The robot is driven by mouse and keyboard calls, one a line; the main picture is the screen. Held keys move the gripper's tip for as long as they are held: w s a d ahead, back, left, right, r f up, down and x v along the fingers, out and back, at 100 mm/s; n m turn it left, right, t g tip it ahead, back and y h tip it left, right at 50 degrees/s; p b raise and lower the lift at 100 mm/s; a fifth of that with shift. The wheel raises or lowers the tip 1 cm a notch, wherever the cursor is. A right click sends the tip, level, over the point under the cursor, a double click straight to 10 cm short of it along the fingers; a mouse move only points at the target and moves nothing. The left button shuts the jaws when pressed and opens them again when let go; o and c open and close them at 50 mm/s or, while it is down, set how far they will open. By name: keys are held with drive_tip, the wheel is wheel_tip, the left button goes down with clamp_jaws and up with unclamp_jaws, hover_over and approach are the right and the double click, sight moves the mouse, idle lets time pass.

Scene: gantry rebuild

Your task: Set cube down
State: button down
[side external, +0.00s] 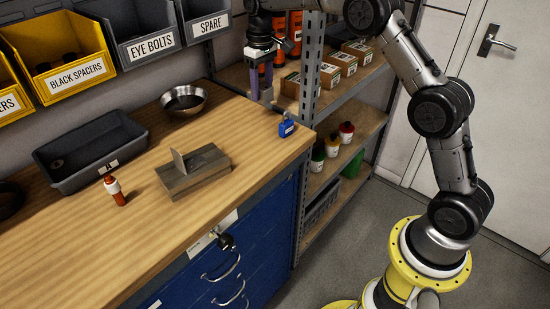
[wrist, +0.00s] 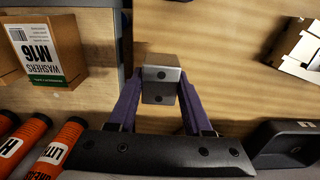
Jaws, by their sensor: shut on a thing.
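A small grey metal cube (wrist: 161,84) with dark round holes sits between the purple fingers of my gripper (wrist: 162,100) in the wrist view. The fingers are shut on its two sides. In the side view my gripper (side external: 262,86) points down near the far right end of the wooden workbench (side external: 240,120), beside the shelf post. The cube shows there only as a small grey patch (side external: 266,97) at the fingertips, partly hidden by them. It appears to be held above the bench; the exact gap under it cannot be told.
A shelf post (side external: 308,70) rises close by. Bare wood lies between bowl and padlock.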

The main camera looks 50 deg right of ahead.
drive_tip(key=shift+n, duration=0.8)
drive_tip(key=n, duration=0.1)
drive_tip(key=s+n, duration=0.1)
drive_tip(key=shift+a+f+n, duration=0.1)
drive_tip(key=shift+f+n, duration=0.3)
drive_tip(key=shift+s+a+n, duration=0.15)
drive_tip(key=shift+s+n, duration=0.25)
drive_tip(key=shift+n, duration=0.3)
drive_tip(key=s+a+r+n, duration=0.4)
drive_tip(key=s+n, duration=0.2)
drive_tip(key=s, duration=0.1)
drive_tip(key=s+a+r+n, duration=0.3)
drive_tip(key=s+a+n, duration=0.1)
drive_tip(key=s+n, duration=0.3)
drive_tip(key=shift+a+r+n, duration=0.2)
drive_tip(key=shift+r+n, duration=0.1)
drive_tip(key=shift+r, duration=0.1)
